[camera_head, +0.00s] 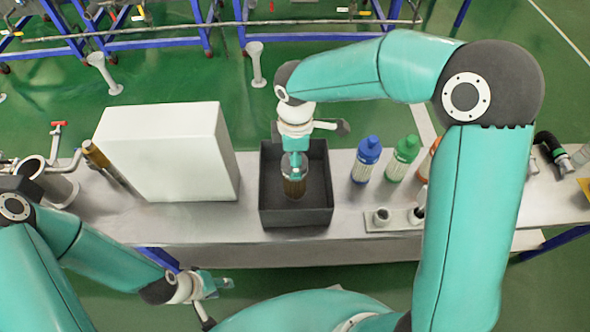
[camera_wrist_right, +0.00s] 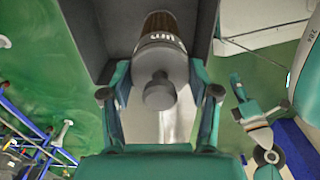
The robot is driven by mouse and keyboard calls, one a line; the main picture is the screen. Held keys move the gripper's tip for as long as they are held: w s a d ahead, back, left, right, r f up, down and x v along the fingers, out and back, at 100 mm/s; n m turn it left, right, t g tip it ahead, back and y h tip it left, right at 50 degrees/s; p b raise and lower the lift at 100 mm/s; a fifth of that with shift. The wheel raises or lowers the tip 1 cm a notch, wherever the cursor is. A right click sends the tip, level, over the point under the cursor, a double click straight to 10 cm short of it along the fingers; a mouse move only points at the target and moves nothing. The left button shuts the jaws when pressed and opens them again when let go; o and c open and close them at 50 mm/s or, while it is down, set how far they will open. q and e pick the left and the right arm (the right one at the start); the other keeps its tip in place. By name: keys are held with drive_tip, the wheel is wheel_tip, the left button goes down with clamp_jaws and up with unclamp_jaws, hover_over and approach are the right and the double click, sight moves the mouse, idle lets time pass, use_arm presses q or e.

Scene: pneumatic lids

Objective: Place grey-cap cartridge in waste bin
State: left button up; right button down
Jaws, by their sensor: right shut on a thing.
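The cartridge (camera_head: 295,187) has a brown ribbed body and points down within the outline of the dark, open-topped waste bin (camera_head: 297,218). In the right wrist view, its grey cap (camera_wrist_right: 160,62) faces the camera, between my fingers. My right gripper (camera_head: 294,168) is shut on the cartridge's cap end, over the bin. I cannot tell whether the cartridge touches the bin floor. My left gripper (camera_head: 226,284) is empty and low in front of the table, apart from the bin. Its fingers look spread in the right wrist view (camera_wrist_right: 262,92).
A large white box (camera_head: 165,150) stands left of the bin. A blue-capped bottle (camera_head: 366,160) and a green-capped bottle (camera_head: 402,158) stand to its right, with an orange one partly hidden by my arm. A small holder (camera_head: 396,219) sits in front of them.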

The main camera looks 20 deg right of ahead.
drive_tip(key=shift+f+b, duration=0.35)
drive_tip(key=shift+f, duration=1.95)
drive_tip(key=shift+c, duration=1.3)
unclamp_jaws()
drive_tip(key=shift+f, duration=0.1)
wheel_tip(320, 180, up, 12)
drive_tip(key=shift+s+r+p, duration=0.1)
drive_tip(key=shift+r+p, duration=0.05)
drive_tip(key=shift+p, duration=0.85)
